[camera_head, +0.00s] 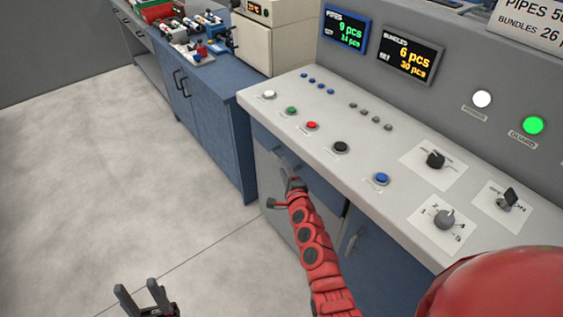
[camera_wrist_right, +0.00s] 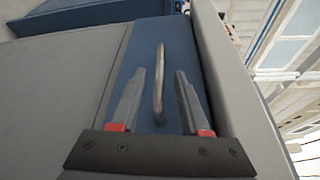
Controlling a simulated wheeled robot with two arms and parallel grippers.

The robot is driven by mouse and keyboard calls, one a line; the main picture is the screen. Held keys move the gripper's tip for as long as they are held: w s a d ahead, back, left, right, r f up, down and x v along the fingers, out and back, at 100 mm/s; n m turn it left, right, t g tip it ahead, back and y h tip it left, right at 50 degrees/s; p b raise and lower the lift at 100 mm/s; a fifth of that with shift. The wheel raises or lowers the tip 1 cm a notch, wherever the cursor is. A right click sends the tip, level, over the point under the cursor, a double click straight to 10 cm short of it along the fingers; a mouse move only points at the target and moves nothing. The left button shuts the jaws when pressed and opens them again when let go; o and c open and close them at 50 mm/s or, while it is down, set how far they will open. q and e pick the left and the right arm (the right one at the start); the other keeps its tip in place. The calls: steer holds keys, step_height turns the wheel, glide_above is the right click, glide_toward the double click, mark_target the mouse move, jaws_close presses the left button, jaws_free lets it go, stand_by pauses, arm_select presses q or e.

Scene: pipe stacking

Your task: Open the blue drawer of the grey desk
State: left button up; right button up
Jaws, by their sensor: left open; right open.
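The grey desk (camera_head: 330,122) has a blue drawer (camera_head: 262,136) set into its front, just under the light worktop. In the right wrist view the blue drawer front (camera_wrist_right: 182,62) carries a curved metal handle (camera_wrist_right: 157,90). My right gripper (camera_head: 288,184) is at the drawer front. In its wrist view the open fingers (camera_wrist_right: 159,72) stand on either side of the handle, with gaps showing; they are not closed on it. The drawer looks shut. My left gripper (camera_head: 146,292) is open and empty, low over the floor at the bottom left.
The worktop carries coloured buttons and rotary knobs (camera_head: 445,218), with displays (camera_head: 410,55) behind. A blue cabinet door with a handle (camera_head: 355,240) lies below at the right. A blue cabinet (camera_head: 205,118) stands further left. The floor (camera_head: 120,175) in front is clear.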

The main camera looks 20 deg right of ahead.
steer(key=shift+w+d+f+b, duration=0.15)
steer(key=shift+w+b, duration=0.45)
steer(key=shift+w, duration=1.5)
jaws_close()
